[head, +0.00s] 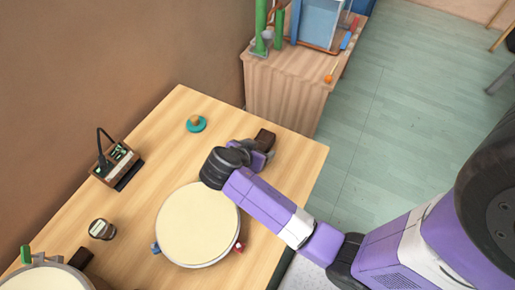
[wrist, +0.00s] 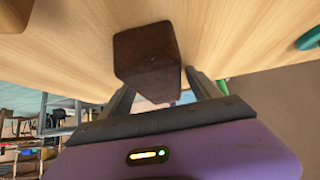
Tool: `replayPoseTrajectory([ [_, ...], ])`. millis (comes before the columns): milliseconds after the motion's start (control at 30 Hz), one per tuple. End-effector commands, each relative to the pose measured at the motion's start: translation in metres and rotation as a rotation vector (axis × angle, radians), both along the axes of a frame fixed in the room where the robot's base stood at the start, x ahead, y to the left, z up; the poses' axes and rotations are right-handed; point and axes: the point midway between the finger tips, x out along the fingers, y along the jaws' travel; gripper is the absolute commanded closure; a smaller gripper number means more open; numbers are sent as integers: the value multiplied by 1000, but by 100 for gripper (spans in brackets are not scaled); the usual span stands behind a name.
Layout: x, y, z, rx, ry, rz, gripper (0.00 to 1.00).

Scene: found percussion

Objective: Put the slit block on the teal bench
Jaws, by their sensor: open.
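A dark brown block (head: 265,139), which may be the slit block, lies on the wooden table (head: 180,110) near its far right corner. It also shows large in the wrist view (wrist: 146,55); I cannot make out a slit in it. My gripper (head: 258,150) is right beside the block, low over the table. In the wrist view my gripper (wrist: 158,85) is open, with its fingers spread to either side of the block's near end. I cannot tell whether they touch it. I can make out no teal bench in either view.
A round drum (head: 198,225) stands close to my forearm. A teal disc with a wooden knob (head: 196,124), a small box with a cable (head: 117,160) and a jar (head: 102,229) are further left. Another dark block (head: 80,258) lies front left. A wooden cabinet (head: 285,95) stands behind.

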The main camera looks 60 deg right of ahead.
Motion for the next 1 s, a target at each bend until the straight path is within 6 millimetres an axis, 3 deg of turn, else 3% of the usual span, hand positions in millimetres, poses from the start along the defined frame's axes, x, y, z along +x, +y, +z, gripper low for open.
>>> replayPoseTrajectory([
  [233, 1, 12, 14, -1, -3, 3, 28],
  [700, -1, 74, 76, -1, -3, 3, 28],
  [1000, -3, 85, 87, 0, 1, 1, 28],
])
